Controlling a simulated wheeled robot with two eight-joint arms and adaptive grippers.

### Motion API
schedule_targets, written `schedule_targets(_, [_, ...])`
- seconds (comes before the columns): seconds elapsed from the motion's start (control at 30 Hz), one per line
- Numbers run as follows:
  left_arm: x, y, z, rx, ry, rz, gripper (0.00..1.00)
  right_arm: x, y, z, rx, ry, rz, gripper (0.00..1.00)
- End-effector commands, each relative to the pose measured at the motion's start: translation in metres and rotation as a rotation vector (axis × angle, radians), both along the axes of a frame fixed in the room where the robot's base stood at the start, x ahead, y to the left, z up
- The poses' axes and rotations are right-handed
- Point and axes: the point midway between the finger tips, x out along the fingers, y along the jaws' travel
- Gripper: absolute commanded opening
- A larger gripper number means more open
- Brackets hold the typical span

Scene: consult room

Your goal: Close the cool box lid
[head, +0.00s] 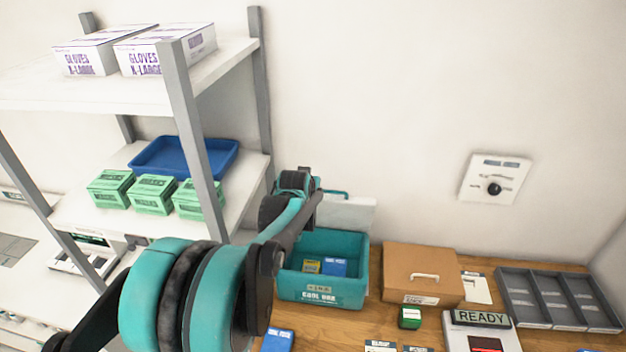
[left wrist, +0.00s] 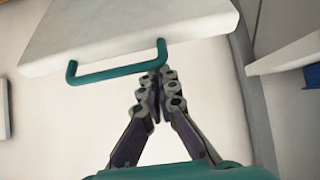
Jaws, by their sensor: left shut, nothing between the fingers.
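The teal cool box (head: 322,292) stands open on the wooden table, with a yellow packet and a blue packet inside. Its white lid (head: 352,215) is raised at the back of the box, partly hidden by my left arm. In the left wrist view the lid (left wrist: 130,28) shows its teal handle (left wrist: 115,70) along the near edge. My left gripper (left wrist: 154,78) is shut and empty, its fingertips close to the right end of the handle. I cannot tell whether they touch it. In the head view my left wrist is above the back left of the box. My right gripper is out of view.
A shelf rack (head: 185,120) with glove boxes, green cartons and a blue tray (head: 184,158) stands close at the left. A brown case (head: 422,272) is right of the cool box.

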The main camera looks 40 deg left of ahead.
Motion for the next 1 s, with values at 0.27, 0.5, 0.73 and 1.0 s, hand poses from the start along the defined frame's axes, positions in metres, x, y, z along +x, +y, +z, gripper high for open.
schedule_targets(0.27, [-0.06, -0.033, -0.043, 0.125, -0.224, 0.0, 0.0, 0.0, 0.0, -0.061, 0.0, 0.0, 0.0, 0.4])
schedule_targets(0.5, [-0.088, -0.049, -0.066, 0.197, -0.356, -0.001, 0.0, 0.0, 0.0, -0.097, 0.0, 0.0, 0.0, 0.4])
schedule_targets(0.73, [-0.108, -0.057, -0.092, 0.265, -0.471, 0.008, 0.0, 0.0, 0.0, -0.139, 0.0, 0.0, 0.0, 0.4])
schedule_targets(1.0, [-0.129, -0.069, -0.123, 0.369, -0.663, 0.007, 0.0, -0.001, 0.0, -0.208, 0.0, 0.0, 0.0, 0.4])
